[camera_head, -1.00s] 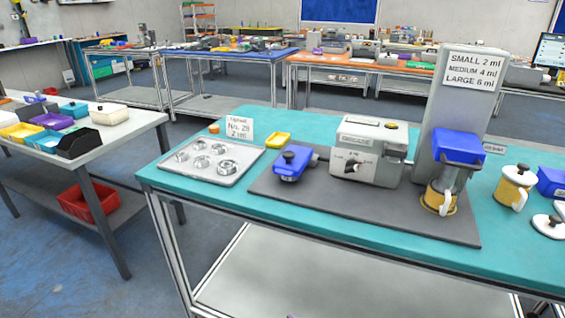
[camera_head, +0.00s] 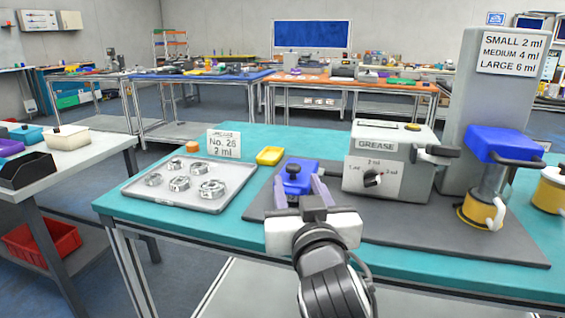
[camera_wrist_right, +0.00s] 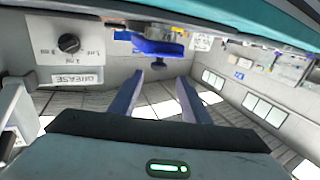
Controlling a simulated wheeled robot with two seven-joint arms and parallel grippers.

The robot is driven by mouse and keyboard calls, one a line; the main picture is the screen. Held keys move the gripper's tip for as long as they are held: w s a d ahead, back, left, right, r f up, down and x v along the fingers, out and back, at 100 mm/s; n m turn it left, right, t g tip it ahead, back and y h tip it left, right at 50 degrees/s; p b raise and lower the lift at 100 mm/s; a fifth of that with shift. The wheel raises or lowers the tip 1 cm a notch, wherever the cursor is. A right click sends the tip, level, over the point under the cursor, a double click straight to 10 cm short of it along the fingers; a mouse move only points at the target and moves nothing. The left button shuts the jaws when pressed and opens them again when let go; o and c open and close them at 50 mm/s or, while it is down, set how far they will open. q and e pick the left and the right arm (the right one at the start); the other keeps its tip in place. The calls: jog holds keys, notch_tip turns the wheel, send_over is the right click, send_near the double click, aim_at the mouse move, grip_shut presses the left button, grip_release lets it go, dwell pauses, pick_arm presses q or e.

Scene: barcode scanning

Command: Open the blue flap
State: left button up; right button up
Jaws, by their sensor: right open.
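The blue flap (camera_head: 299,172) with a small black knob is at the left side of the grey grease machine (camera_head: 398,150). It looks closed, lying roughly flat. My right gripper (camera_head: 301,186) is open, its two purple-grey fingers pointing at the flap from the front, one on either side of it in the picture. In the right wrist view, which is upside down, the blue flap (camera_wrist_right: 160,47) and its knob lie ahead of the empty open fingers (camera_wrist_right: 160,78); a gap shows between them. My left gripper is not in view.
A tall grey dispenser (camera_head: 478,95) with a blue top and a yellow-based cup stands at the right. A grey mat (camera_head: 450,242) lies under the machines.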

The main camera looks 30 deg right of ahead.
aim_at(294, 169)
jog(key=x, duration=0.8)
jog(key=shift+w+d, duration=0.2)
jog(key=shift+d, duration=0.1)
jog(key=shift+c, duration=0.4)
grip_shut()
